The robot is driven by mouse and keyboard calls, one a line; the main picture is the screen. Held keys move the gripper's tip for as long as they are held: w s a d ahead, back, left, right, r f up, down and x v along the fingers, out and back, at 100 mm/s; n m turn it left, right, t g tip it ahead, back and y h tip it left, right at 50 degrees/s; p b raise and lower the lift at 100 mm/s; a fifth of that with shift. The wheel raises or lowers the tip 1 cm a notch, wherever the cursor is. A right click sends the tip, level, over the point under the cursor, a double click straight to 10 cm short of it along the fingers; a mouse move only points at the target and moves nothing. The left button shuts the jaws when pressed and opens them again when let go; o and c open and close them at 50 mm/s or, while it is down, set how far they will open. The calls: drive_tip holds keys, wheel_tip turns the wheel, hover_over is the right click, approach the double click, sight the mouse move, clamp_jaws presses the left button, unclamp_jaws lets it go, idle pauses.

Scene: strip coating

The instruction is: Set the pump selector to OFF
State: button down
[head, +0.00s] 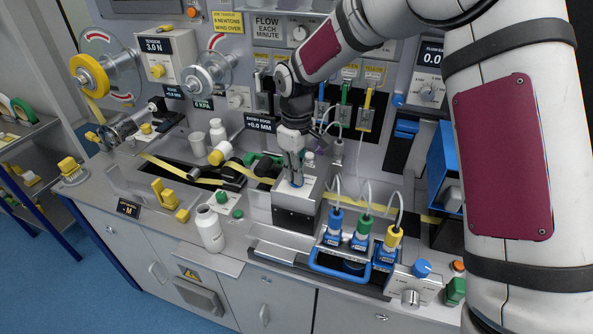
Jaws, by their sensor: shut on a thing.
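My gripper (293,166) points down at the top of a metal block (299,200) in the middle of the bench. Its fingers are close together, on a small blue-grey part (297,183) at the block's top; they hide most of that part. No label reading pump selector or OFF is legible, so I cannot tell which control is the selector. A box (430,286) at the front right of the bench carries a blue knob (421,268) and a silver knob (410,298). The settings of both are too small to read.
Blue, green and yellow capped bottles (362,232) with tubes stand in a blue-handled carrier right of the block. A white bottle (209,229) stands to the left. A yellow strip (165,164) crosses the bench. Reels (90,76) and gauges line the back panel.

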drive_tip(key=c, duration=1.7)
unclamp_jaws()
drive_tip(key=shift+o, duration=0.2)
wheel_tip(320, 180, up, 12)
drive_tip(key=s+d+r+m+t, duration=0.1)
drive_tip(key=s+d+r+m, duration=0.2)
drive_tip(key=s+d+r, duration=0.4)
drive_tip(key=s+d+m+t, duration=0.2)
drive_tip(key=s+d+m, duration=0.2)
drive_tip(key=s, duration=0.8)
drive_tip(key=s+d+m+t, duration=0.1)
drive_tip(key=s+d+m, duration=0.2)
drive_tip(key=s, duration=0.9)
drive_tip(key=shift+d+r+m+t, duration=0.4)
drive_tip(key=shift+d, duration=0.6)
